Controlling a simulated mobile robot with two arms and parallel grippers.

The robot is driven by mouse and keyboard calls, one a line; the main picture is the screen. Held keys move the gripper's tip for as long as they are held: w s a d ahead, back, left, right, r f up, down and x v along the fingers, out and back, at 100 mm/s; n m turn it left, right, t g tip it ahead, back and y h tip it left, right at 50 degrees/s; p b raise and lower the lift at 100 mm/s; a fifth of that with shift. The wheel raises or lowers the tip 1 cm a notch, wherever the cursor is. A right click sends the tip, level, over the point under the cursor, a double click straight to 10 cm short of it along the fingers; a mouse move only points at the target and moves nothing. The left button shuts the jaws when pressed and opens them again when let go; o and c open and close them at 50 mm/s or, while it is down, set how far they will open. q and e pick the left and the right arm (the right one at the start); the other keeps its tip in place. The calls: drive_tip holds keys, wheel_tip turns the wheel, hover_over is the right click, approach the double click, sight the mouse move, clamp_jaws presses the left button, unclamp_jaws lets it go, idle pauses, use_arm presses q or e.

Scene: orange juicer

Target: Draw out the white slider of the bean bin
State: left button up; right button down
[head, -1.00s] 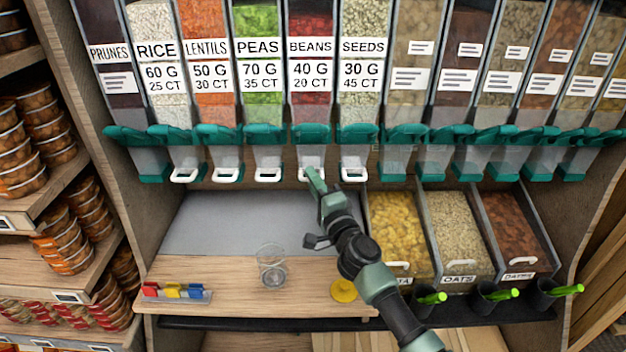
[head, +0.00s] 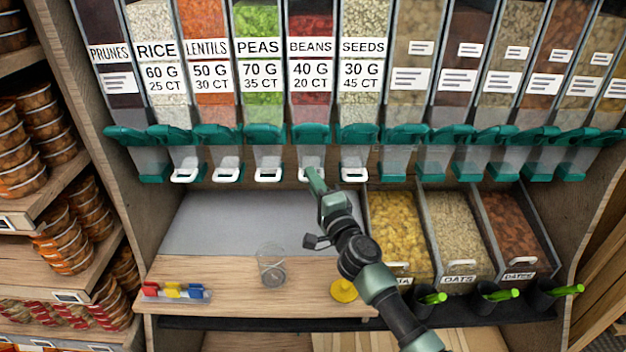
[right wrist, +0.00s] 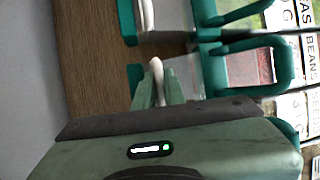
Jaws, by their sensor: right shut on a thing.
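The bean bin (head: 311,75) is a clear bin of red beans with a BEANS 40 G label, in the middle of the dispenser row. Its teal spout (head: 311,134) has a white slider (head: 304,175) at the bottom front. My right gripper (head: 311,171) reaches up from the lower right and is shut on this slider, hiding part of it. In the right wrist view the fingers (right wrist: 162,88) close around the white slider (right wrist: 156,68). My left gripper is in no view.
White sliders of neighbouring bins sit close on both sides, such as the peas slider (head: 268,175) and the seeds slider (head: 354,175). Below are a clear cup (head: 271,265), a yellow lid-like piece (head: 344,291) and a rack of coloured clips (head: 176,292). Open bins (head: 455,230) stand at right.

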sight(306, 180)
drive_tip(key=shift+s, duration=0.1)
idle(0.3)
drive_tip(key=s+p, duration=0.2)
drive_tip(key=s, duration=0.1)
drive_tip(key=shift+s, duration=0.2)
drive_tip(key=shift+s+f, duration=0.15)
drive_tip(key=shift+f, duration=0.15)
